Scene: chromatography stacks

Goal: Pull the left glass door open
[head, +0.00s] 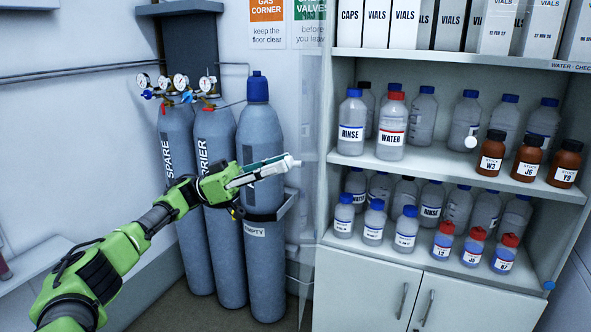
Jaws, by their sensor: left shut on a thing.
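The left glass door (311,120) is a faint clear panel at the left side of the white cabinet (337,110). It stands swung out from the cabinet front and shows nearly edge-on. My left gripper (291,162) is shut at the door's edge, in front of the gas cylinders. It appears to hold the door's handle, which the fingers mostly hide. A small white round knob (470,142) shows in front of the bottles, seemingly on the right glass door. My right gripper is not in view.
Several grey gas cylinders (258,130) with gauges stand behind my left arm. The shelves hold bottles, including a WATER bottle (392,125), a RINSE bottle (352,122) and brown stock bottles (527,157). White lower cupboard doors (365,290) are closed.

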